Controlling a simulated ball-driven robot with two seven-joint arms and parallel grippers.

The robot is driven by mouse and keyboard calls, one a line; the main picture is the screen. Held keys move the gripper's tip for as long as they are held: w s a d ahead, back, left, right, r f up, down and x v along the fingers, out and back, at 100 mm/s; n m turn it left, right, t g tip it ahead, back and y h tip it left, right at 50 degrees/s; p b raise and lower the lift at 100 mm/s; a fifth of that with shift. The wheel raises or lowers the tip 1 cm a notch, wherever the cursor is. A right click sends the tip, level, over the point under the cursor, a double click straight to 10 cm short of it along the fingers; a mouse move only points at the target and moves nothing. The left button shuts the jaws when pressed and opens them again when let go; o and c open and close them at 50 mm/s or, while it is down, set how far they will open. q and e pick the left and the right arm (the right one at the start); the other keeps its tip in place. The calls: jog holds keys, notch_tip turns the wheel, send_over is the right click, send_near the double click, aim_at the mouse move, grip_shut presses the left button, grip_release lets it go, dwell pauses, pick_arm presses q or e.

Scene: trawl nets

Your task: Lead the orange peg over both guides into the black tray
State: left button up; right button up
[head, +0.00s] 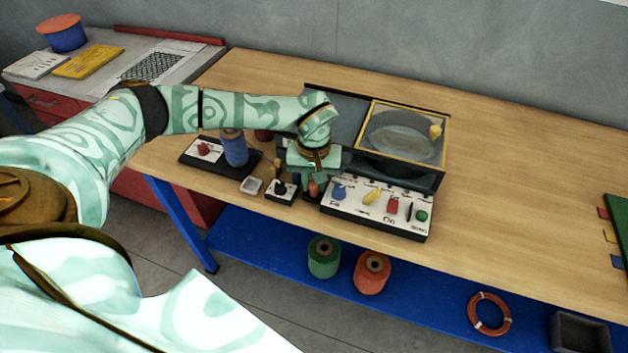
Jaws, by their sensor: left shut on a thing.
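My left gripper (314,185) reaches down at the front edge of the wooden bench, just left of the white control panel. It is shut on a small red-orange piece (314,189), which looks like the orange peg; the fingers hide most of it. A flat black tray-like base (187,156) lies to the left, with a red knob and a blue spool on it. I cannot make out the two guides for certain. My right gripper is out of view.
Green (323,257) and orange (372,272) spools, an orange ring (490,330) and a dark open box (553,333) are on the blue lower shelf. The bench's right side is mostly clear.

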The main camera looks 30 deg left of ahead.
pick_arm(q)
jog(key=shift+f, duration=0.15)
jog(key=o, duration=1)
jog(key=shift+s, duration=0.1)
jog(key=shift+r, duration=0.2)
jog(key=r+p, duration=0.1)
jog(key=r, duration=0.7)
jog(key=r+p, duration=0.2)
jog(key=r, duration=0.5)
jog(key=shift+a+r, duration=0.2)
jog(key=shift+r, duration=0.2)
